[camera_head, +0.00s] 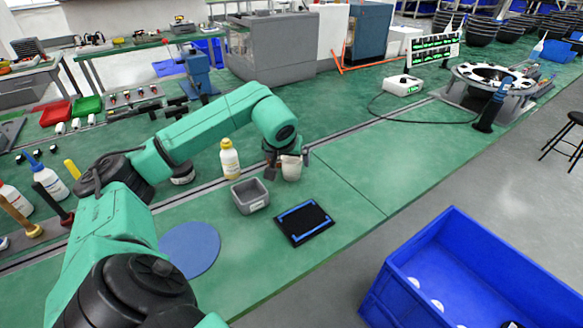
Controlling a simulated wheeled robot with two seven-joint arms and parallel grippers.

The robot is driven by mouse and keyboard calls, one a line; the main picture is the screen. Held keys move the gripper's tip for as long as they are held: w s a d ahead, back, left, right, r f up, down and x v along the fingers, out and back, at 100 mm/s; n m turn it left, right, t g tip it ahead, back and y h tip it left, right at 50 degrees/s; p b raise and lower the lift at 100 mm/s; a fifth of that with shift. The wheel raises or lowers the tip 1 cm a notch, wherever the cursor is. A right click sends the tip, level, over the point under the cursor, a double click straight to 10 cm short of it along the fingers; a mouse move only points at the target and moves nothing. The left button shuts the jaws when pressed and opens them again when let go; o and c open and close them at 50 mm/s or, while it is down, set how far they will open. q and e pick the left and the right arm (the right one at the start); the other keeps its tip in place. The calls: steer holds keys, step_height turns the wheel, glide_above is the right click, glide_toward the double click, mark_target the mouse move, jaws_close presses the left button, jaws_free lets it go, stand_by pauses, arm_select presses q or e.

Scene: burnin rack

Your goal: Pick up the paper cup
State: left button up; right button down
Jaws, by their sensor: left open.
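The white paper cup (291,170) stands upright on the green bench, just right of the grey box. My left gripper (287,163) comes down over it from above, its dark fingers on either side of the cup. The jaws are open, and I cannot tell whether a finger touches the cup. The gripper hides part of the cup's top. My right gripper does not show.
A grey open box (236,203) and a black tray with blue strips (304,222) lie close in front. A yellow-capped bottle (229,159) stands left. A blue disc (189,250) lies nearer me. A blue crate (455,262) stands at the lower right.

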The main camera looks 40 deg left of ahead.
mark_target(292, 172)
arm_select(q)
steer(key=x, duration=0.3)
steer(key=shift+f, duration=0.1)
steer(key=shift+w+a+f, duration=0.1)
steer(key=shift+w+f, duration=0.15)
steer(key=shift+f, duration=0.1)
steer(key=c, duration=1.3)
steer(key=shift+r, duration=0.1)
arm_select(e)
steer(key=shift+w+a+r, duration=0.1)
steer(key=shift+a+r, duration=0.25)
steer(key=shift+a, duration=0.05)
arm_select(q)
steer(key=shift+r, duration=0.1)
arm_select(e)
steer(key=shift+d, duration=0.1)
